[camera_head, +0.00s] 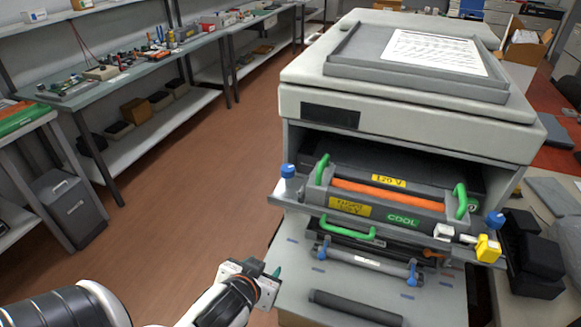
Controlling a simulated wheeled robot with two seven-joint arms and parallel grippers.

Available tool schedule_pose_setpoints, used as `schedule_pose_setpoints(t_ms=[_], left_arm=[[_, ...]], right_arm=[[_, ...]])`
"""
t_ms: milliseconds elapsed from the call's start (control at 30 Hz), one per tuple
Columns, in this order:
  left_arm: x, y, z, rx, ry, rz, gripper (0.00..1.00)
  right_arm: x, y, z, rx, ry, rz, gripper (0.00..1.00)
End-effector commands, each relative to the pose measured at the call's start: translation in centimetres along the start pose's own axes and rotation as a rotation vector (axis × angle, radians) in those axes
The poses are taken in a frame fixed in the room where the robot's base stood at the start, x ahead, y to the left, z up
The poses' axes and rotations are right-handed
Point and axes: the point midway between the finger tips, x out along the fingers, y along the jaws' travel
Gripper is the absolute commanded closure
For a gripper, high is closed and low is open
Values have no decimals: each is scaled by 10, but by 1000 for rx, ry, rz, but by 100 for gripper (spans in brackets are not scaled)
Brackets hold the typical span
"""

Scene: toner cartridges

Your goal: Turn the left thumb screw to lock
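The left thumb screw (288,171) is a blue knob standing upright at the left end of the pulled-out unit in the printer. A matching blue thumb screw (494,220) stands at the unit's right end. The unit (391,204) has an orange roller, green handles and yellow labels. My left gripper (271,277) is at the bottom centre, in front of and well below the left thumb screw and apart from it. Its fingers are small and partly hidden, so I cannot tell their opening. My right gripper is not in view.
The grey printer (410,112) fills the right side, with a flat front shelf (390,299) below the unit. A dark bar (355,307) lies on that shelf. A yellow latch (488,248) sits at the right. Open floor (190,190) lies left of the printer.

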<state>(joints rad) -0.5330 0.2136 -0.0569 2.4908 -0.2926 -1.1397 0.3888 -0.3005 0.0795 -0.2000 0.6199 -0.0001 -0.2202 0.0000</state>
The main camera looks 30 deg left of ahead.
Motion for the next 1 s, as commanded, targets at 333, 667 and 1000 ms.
schedule_pose_setpoints(t_ms=[333, 667, 1000], left_arm=[[-33, 27, 131, -123, -618, -6, 50], [-19, 26, 150, -127, -676, -24, 50], [28, 29, 196, -126, -667, -21, 50]], right_arm=[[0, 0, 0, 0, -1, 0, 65], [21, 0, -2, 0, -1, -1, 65], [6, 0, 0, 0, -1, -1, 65]])
